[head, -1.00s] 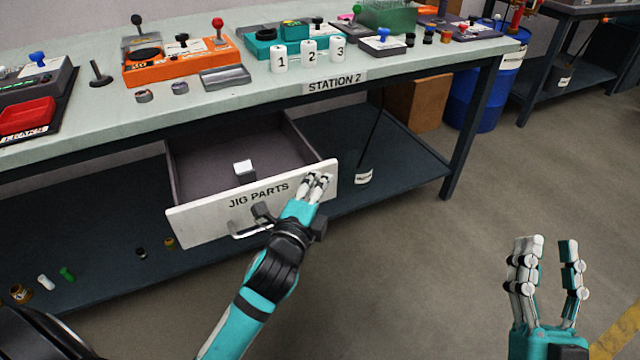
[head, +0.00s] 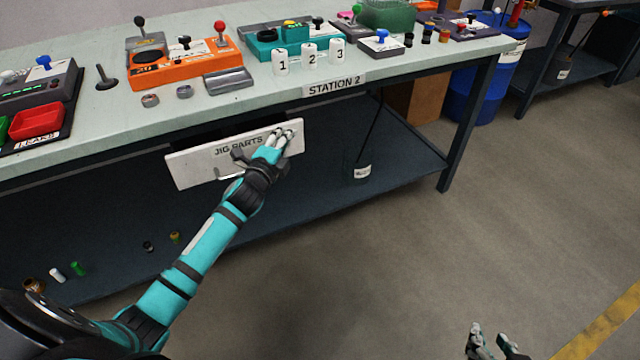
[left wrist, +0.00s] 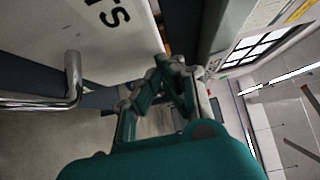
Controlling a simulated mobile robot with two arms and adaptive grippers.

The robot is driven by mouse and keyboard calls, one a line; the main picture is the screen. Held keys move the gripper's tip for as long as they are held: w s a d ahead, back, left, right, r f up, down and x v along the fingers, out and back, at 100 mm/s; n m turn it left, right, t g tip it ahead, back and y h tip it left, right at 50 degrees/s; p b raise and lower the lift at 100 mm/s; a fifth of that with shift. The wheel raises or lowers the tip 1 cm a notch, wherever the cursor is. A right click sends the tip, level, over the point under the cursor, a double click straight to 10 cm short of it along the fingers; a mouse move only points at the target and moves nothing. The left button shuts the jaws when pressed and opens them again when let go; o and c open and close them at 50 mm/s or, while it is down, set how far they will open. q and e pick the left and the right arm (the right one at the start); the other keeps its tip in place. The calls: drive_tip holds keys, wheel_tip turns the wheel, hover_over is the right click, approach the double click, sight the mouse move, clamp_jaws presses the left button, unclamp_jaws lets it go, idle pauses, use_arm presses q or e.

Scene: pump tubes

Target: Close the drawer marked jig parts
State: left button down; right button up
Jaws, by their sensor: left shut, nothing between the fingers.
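The drawer marked jig parts (head: 200,171) hangs under the workbench top. Its white front is close beneath the bench edge and the inside of the drawer is not visible. My left gripper (head: 285,136) is shut and empty, its fingertips at the right part of the drawer front. In the left wrist view my left gripper (left wrist: 170,65) is beside the white front, and the metal handle (left wrist: 72,80) is apart from it at the left. Whether the fingertips touch the front is hard to tell. My right gripper (head: 492,343) is at the bottom edge, partly cut off, with its fingers apart.
The workbench top (head: 330,92) carries an orange pump unit (head: 180,68), a red tray (head: 38,121) and white numbered cylinders (head: 309,54). The lower shelf (head: 400,165) is mostly clear at the right. A blue barrel (head: 475,95) stands beyond. Open floor lies to the right.

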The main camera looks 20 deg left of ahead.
use_arm(q)
drive_tip(key=shift+w+a+r, duration=0.1)
drive_tip(key=shift+w+a, duration=0.8)
drive_tip(key=shift+a, duration=0.25)
use_arm(e)
drive_tip(key=shift+s+d+f, duration=0.15)
drive_tip(key=shift+s, duration=0.15)
drive_tip(key=shift+d, duration=0.1)
